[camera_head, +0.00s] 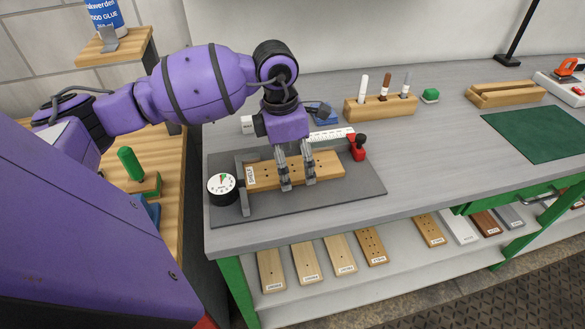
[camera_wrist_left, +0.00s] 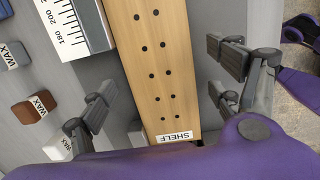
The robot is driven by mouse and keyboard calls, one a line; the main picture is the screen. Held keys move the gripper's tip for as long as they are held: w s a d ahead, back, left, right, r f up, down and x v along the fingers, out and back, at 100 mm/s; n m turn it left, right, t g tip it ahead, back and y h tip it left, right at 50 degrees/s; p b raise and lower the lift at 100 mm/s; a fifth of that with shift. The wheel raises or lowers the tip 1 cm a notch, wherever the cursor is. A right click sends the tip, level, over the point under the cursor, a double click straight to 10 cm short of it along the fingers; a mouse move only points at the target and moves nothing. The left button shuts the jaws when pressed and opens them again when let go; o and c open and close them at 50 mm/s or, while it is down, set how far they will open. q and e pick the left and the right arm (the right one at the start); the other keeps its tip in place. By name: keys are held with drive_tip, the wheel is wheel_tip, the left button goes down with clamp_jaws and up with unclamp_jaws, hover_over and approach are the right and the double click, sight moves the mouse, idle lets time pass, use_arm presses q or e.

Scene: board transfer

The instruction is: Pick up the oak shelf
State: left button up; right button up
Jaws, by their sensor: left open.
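The oak shelf (camera_head: 328,165) is a light wooden board with rows of dark holes and a SHELF label. In the left wrist view the shelf (camera_wrist_left: 158,70) runs between the fingers of my left gripper (camera_wrist_left: 165,98). My left gripper (camera_head: 297,183) is open and low over the middle of the board, pointing down. One finger stands on each side, with gaps visible in the wrist view. My right gripper is in neither view.
A white ruler (camera_head: 331,134) lies behind the shelf. A green mat (camera_head: 538,132) lies to the right. Several boards (camera_head: 306,262) lie on the lower level. The bench's middle is clear.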

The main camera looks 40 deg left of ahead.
sight(295, 167)
use_arm(q)
drive_tip(key=shift+d+f, duration=0.1)
drive_tip(key=shift+f, duration=0.05)
drive_tip(key=c, duration=1.5)
drive_tip(key=shift+w+r, duration=0.1)
drive_tip(key=shift+r, duration=0.35)
wheel_tip(295, 167, up, 2)
drive_tip(key=shift+r, duration=0.2)
drive_tip(key=s+d+r, duration=0.4)
drive_tip(key=d+r, duration=0.1)
drive_tip(key=s+d+r+b, duration=0.1)
drive_tip(key=s+d+r, duration=0.3)
drive_tip(key=s+d, duration=0.1)
drive_tip(key=shift+s+d+r, duration=0.2)
drive_tip(key=shift+s+r, duration=0.05)
drive_tip(key=shift+r, duration=0.1)
